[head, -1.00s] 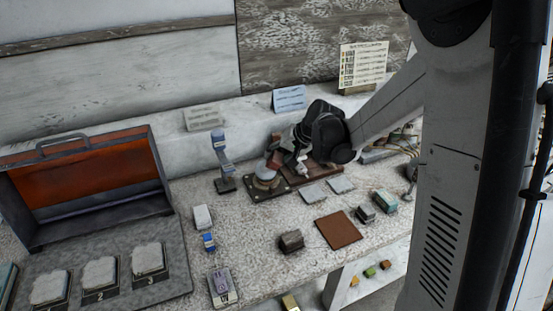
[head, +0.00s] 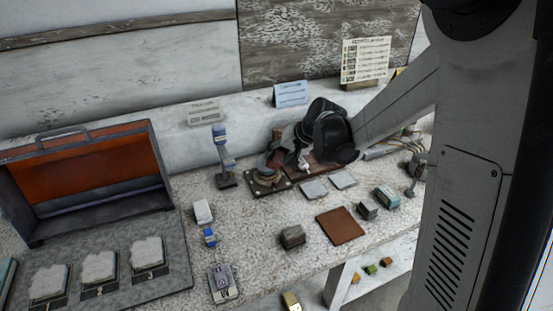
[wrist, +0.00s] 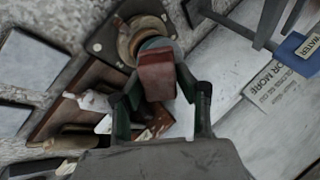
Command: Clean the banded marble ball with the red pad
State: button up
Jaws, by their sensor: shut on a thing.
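My gripper (wrist: 158,108) is shut on the red pad (wrist: 156,76), a reddish block between its two fingers. The ball (wrist: 153,43) shows only as a grey-green rim behind the pad's far end, by a round ring mount (wrist: 126,38); its banding cannot be made out. The pad overlaps the ball in the wrist view, and I cannot tell whether they touch. In the head view my gripper (head: 284,152) is low beside the mount (head: 266,179) on its dark plate, and the pad and arm cover most of the ball.
An open orange-lined case (head: 90,185) stands left, with several white samples in front. A blue-topped stand (head: 222,160) is just left of the mount. Pale tiles (head: 314,188), a brown mat (head: 340,226) and a grey block (head: 291,237) lie nearer. Cards stand behind.

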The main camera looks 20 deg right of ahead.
jog(key=shift+w+d+r, duration=0.2)
jog(key=shift+w, duration=0.2)
jog(key=shift+w+d+r, duration=0.15)
jog(key=shift+w+d, duration=0.05)
jog(key=shift+w, duration=0.15)
jog(key=shift+f, duration=0.1)
jog(key=shift+s+a+f+b, duration=0.25)
jog(key=shift+s+a+b, duration=0.1)
jog(key=shift+s, duration=0.3)
jog(key=shift+s+a+f+b, duration=0.25)
jog(key=shift+s+a+b, duration=0.1)
jog(key=shift+s, duration=0.3)
jog(key=shift+w+d+r+p, duration=0.35)
jog(key=shift+d+r+p, duration=0.25)
jog(key=shift+r, duration=0.25)
